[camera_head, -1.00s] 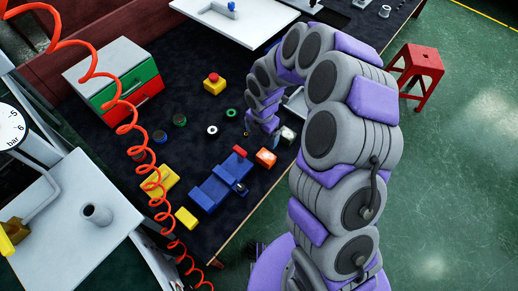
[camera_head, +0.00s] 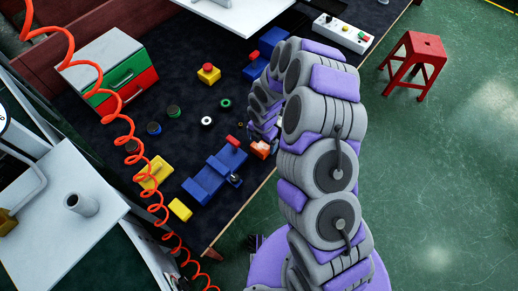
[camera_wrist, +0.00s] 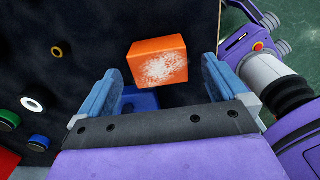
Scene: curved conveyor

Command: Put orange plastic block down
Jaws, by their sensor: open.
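The orange plastic block (camera_wrist: 157,63) has a worn white patch on its face. In the wrist view it lies beyond my gripper (camera_wrist: 157,85), whose two blue-grey fingers are spread apart with a gap on both sides of the block. In the head view the orange block (camera_head: 260,149) sits on the dark table near its right edge, beside a red-and-blue piece. My gripper there is largely hidden behind my arm.
Blue blocks (camera_head: 208,180) and yellow blocks (camera_head: 155,173) stand left of the orange block. A green-and-red drawer box (camera_head: 115,75) is at the back left. An orange coiled hose (camera_head: 137,150) hangs in front. A red stool (camera_head: 415,62) stands on the floor.

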